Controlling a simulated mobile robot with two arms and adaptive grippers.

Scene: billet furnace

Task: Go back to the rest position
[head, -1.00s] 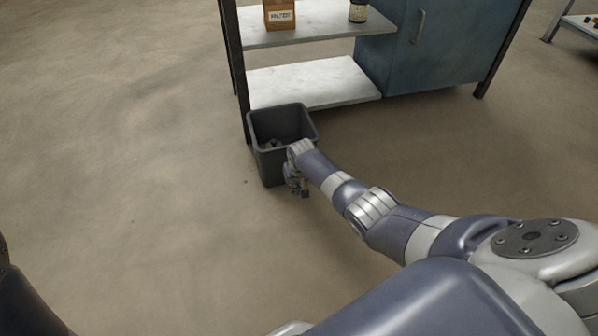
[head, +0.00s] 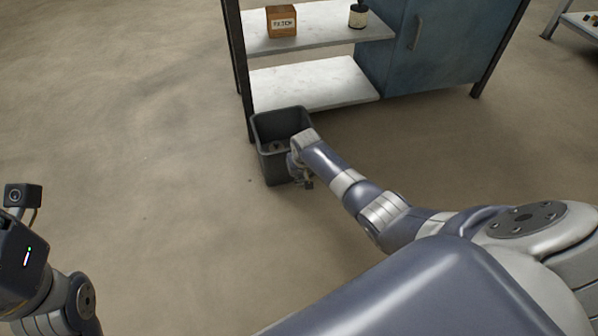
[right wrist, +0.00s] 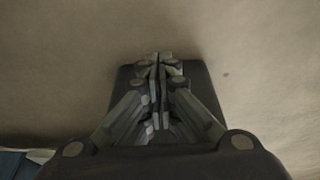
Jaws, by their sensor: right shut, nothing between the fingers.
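My right gripper (head: 306,183) hangs at the front right of a dark bin in the head view, partly hidden by my own wrist. In the right wrist view its fingers (right wrist: 158,62) are together with nothing between them, above bare floor. My right arm reaches forward and down from the lower right. My left forearm and wrist show at the lower left of the head view, but the left fingers are outside the picture.
The dark bin (head: 259,148) stands on the floor by the shelf's front leg, with small items inside. The shelf (head: 318,82) carries a brown box (head: 281,21) and a small jar (head: 358,16). A blue cabinet (head: 440,45) adjoins it. Floor on the left is clear.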

